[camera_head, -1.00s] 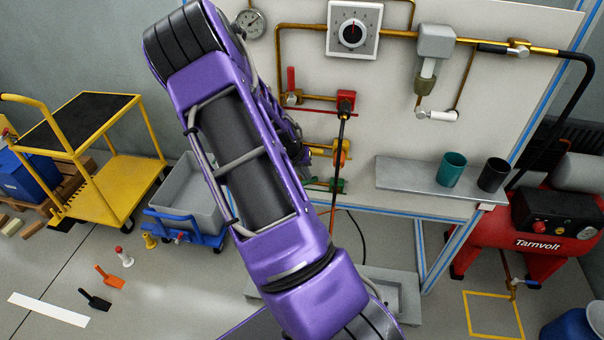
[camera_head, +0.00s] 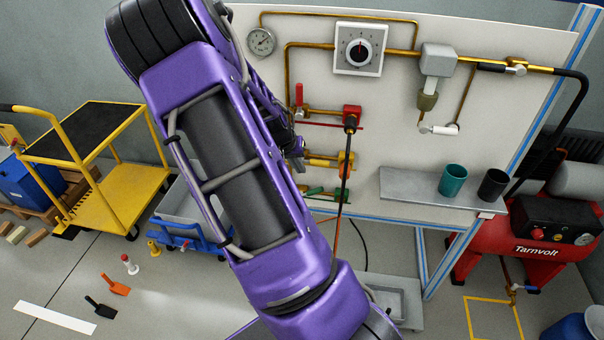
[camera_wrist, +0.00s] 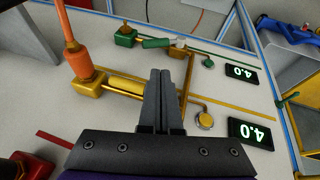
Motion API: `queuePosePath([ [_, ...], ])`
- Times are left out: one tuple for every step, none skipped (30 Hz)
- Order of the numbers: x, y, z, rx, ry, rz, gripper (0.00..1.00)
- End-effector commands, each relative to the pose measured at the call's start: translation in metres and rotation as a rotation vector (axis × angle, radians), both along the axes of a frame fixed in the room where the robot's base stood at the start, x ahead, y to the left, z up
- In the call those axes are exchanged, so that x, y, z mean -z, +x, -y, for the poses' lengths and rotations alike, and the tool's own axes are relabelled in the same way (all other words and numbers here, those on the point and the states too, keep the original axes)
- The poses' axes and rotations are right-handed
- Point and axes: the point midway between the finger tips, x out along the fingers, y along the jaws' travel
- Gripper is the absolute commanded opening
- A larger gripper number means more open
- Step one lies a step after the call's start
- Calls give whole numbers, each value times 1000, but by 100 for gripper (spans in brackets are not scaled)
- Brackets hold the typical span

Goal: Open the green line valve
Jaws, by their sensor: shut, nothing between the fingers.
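In the wrist view, the green line (camera_wrist: 225,67) runs along the panel from a green block (camera_wrist: 125,37). A short green lever (camera_wrist: 155,43) lies along it beside a brass valve body (camera_wrist: 178,51). My gripper (camera_wrist: 161,72) is shut and empty. Its fingertips appear over the yellow line, apart from the green lever in the picture; contact with the panel cannot be told. In the head view, part of the green line (camera_head: 314,191) shows low on the panel, partly behind my purple arm, which hides most of my gripper.
The yellow line (camera_wrist: 128,91) with its yellow block (camera_wrist: 89,84) and orange connector (camera_wrist: 75,51) lies close to my fingers. Two displays (camera_wrist: 242,76) read 4.0. A hose (camera_head: 346,160) hangs down the panel. A shelf (camera_head: 415,188) with two cups juts out at right.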

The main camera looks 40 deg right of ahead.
Motion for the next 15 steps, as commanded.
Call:
queuePosePath([
  [-11, -1, -5, -2, 1, 3, 0],
  [-14, -2, -6, -2, 1, 2, 0],
  [-19, -2, -8, -2, 1, 1, 0],
  [-22, -3, -9, -2, 1, 1, 0],
  [-25, -4, -10, -2, 1, 1, 0],
  [-27, -4, -11, -2, 1, 0, 0],
  [-28, -5, -12, -2, 1, 0, 0],
  [-29, -5, -13, -4, 0, 1, 0],
  [-28, -3, -16, -9, 1, 7, 0],
  [-25, -1, -19, -16, 1, 13, 0],
  [-22, 1, -23, -27, 2, 22, 0],
  [-15, 6, -30, -48, 0, 40, 0],
  [-9, 11, -36, -64, -2, 58, 0],
  [-3, 16, -43, -84, -9, 78, 0],
  [6, 22, -53, -111, -24, 105, 0],
])
